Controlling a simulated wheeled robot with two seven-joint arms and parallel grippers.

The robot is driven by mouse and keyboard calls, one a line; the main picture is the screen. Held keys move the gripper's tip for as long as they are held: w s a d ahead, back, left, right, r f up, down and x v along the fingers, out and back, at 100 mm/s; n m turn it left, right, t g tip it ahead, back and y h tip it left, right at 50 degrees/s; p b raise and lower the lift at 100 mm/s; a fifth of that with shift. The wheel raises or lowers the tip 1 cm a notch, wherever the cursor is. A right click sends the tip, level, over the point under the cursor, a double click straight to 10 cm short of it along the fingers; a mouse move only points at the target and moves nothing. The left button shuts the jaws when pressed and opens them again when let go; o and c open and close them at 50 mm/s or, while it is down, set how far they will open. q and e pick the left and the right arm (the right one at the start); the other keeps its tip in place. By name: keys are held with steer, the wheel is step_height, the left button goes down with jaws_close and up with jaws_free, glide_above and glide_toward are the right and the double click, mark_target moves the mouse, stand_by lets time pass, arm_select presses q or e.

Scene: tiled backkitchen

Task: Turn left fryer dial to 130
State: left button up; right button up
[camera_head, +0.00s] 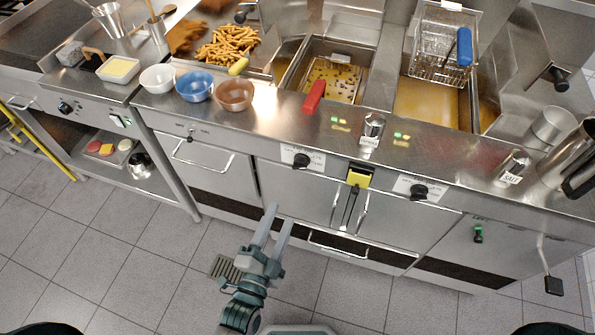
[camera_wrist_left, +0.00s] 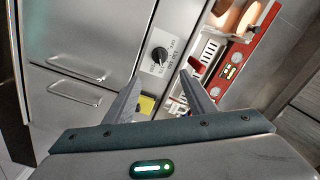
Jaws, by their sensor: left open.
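The left fryer dial (camera_head: 301,160) is a black knob on a white label plate on the steel fryer front. The right fryer dial (camera_head: 419,191) is a similar knob farther right. My left gripper (camera_head: 281,213) is open and empty, its fingers pointing toward the fryer front, below the left dial in the head view and apart from it. In the left wrist view, one black dial (camera_wrist_left: 160,54) on a white plate shows beyond the open fingers (camera_wrist_left: 160,76); I cannot tell which dial it is. The dial markings are too small to read. My right gripper is not in view.
A yellow-topped utensil (camera_head: 358,177) hangs on the front between the dials. Door handles (camera_head: 337,246) stick out below. The tiled floor (camera_head: 150,255) in front is clear.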

mark_target(300, 168)
arm_select(q)
steer(key=p+x, duration=0.3)
steer(key=x, duration=1.2)
steer(key=shift+w+d, duration=0.1)
steer(key=shift+w, duration=0.1)
steer(key=c, duration=1)
